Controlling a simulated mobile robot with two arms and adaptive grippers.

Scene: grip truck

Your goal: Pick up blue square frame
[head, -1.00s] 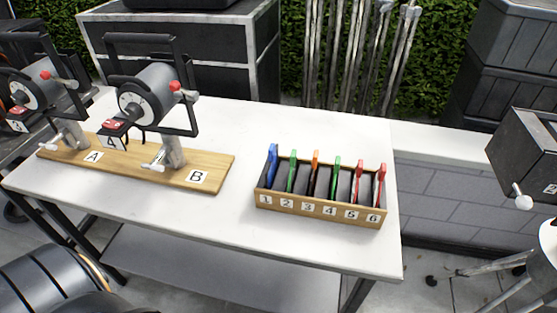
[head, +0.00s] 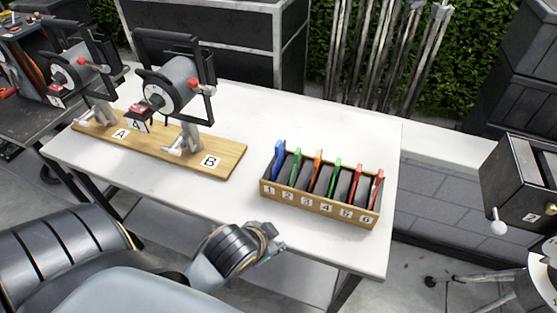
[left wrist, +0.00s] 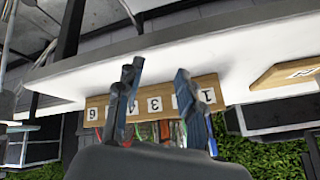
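The blue square frame (head: 279,158) stands upright in slot 1, at the left end of a wooden rack (head: 318,206) on the white table. In the left wrist view, which is upside down, a bit of blue (left wrist: 212,146) shows beside a finger at the rack's slot 1 end. My left gripper (head: 274,246) is near the table's front edge, in front of the rack and apart from it. In the left wrist view its two fingers (left wrist: 158,72) are spread, with nothing between them. My right gripper is not in view.
Several green, orange and red frames (head: 337,177) fill the other slots. A wooden board (head: 228,163) marked A and B carries two grey devices with black handles (head: 172,84) at the left. The table (head: 205,205) is clear between board and rack. A dark box (head: 523,178) stands right.

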